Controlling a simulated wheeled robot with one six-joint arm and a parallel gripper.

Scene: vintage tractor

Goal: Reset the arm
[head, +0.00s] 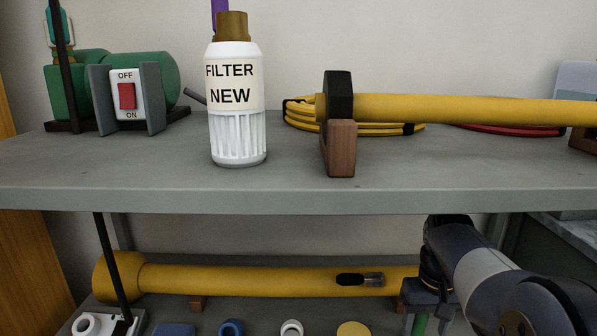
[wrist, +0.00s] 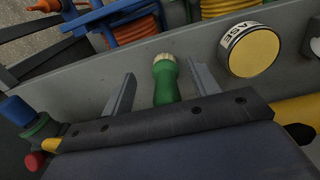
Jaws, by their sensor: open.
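My arm (head: 490,280) reaches in from the lower right in the head view, in front of the lower shelf. My gripper (wrist: 162,70) is open, with its two grey fingers apart in the wrist view. A green handle-like object with a pale ridged top (wrist: 164,84) shows between the fingers; I cannot tell whether it touches them. A bit of green also shows below my gripper in the head view (head: 420,324). Most of the gripper's fingers are hidden or cut off there.
The grey upper shelf (head: 250,198) holds a white filter bottle (head: 236,125), a switch box (head: 127,95) and a yellow cylinder (head: 460,109) on a wooden cradle. A long yellow cylinder (head: 240,279) lies on the lower shelf beside my arm. A round yellow-faced can (wrist: 252,52) stands right of the fingers.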

